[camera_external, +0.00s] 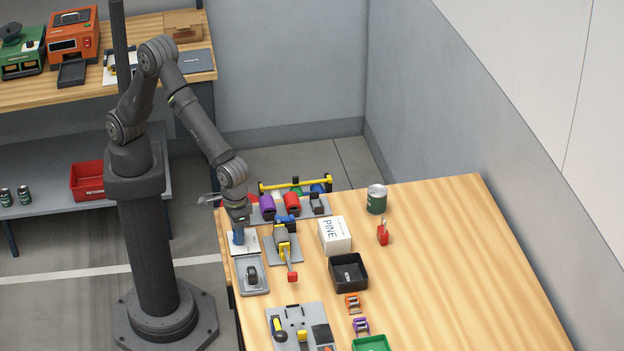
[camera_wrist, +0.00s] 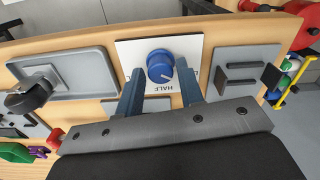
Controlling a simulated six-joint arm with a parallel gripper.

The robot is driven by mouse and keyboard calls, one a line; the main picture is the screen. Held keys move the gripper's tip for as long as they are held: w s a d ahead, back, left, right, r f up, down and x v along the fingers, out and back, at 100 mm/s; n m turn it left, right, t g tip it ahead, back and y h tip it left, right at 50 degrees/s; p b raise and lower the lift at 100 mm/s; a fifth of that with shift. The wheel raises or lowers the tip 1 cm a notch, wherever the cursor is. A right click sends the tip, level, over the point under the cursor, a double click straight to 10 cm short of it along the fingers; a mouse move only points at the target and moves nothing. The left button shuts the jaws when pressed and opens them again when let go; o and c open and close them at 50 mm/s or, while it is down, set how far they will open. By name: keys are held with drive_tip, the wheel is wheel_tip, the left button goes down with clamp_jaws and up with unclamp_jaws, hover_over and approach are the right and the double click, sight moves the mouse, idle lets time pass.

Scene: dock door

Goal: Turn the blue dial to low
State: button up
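The blue dial (camera_wrist: 159,66) sits on a white plate (camera_wrist: 127,49) in the wrist view. A pale mark on its face points toward the picture's lower right. The word HALF reads on the plate below the dial; other labels are hidden or too small to read. My gripper (camera_wrist: 162,73) is open, one finger on each side of the dial, with visible gaps to it. In the external view my gripper (camera_external: 238,214) is directly above the blue dial (camera_external: 238,238) at the table's left edge, pointing down. I cannot tell how far the fingertips reach down beside the dial.
A grey plate with a black switch (camera_external: 252,272) lies just in front of the dial plate. A yellow rail (camera_external: 296,184) stands behind. The table's right side is clear.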

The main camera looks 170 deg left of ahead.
drive_tip(key=shift+o, duration=0.9)
wheel_tip(320, 180, up, 17)
drive_tip(key=shift+r, duration=0.2)
wheel_tip(320, 180, down, 18)
drive_tip(key=m, duration=1.7)
drive_tip(key=shift+r, duration=0.25)
